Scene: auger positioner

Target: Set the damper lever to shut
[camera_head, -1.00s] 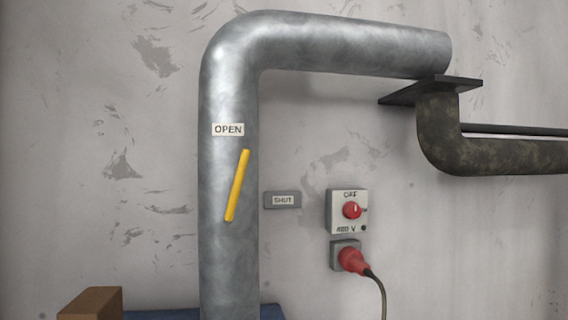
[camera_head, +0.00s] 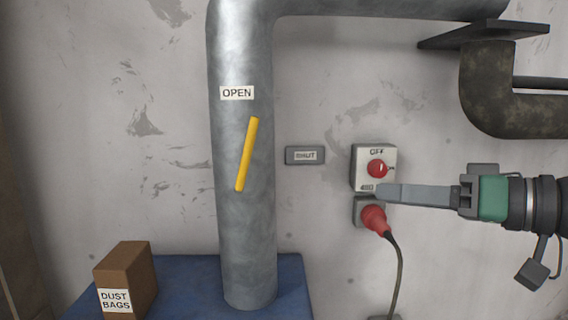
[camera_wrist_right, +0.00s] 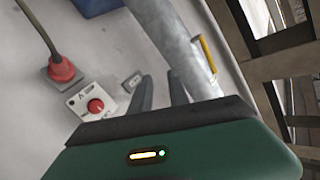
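The yellow damper lever (camera_head: 246,154) sits on the grey vertical duct (camera_head: 243,220). It stands nearly upright with its top leaning right, below the OPEN label (camera_head: 237,93). The SHUT label (camera_head: 305,156) is on a grey plate to the right of the duct. My right gripper (camera_head: 380,193) comes in from the right, in front of the switch box's lower edge, well right of the lever and apart from it. In the right wrist view its two fingers (camera_wrist_right: 160,88) are spread with nothing between them, and the lever (camera_wrist_right: 207,54) shows beyond them to the right. My left gripper is not in view.
A switch box with a red knob (camera_head: 377,169) and a red plug (camera_head: 374,219) with a hanging cable are beside my right gripper. A dust bags box (camera_head: 126,279) stands on the blue base (camera_head: 187,275). A dark rusty pipe (camera_head: 488,90) is at upper right.

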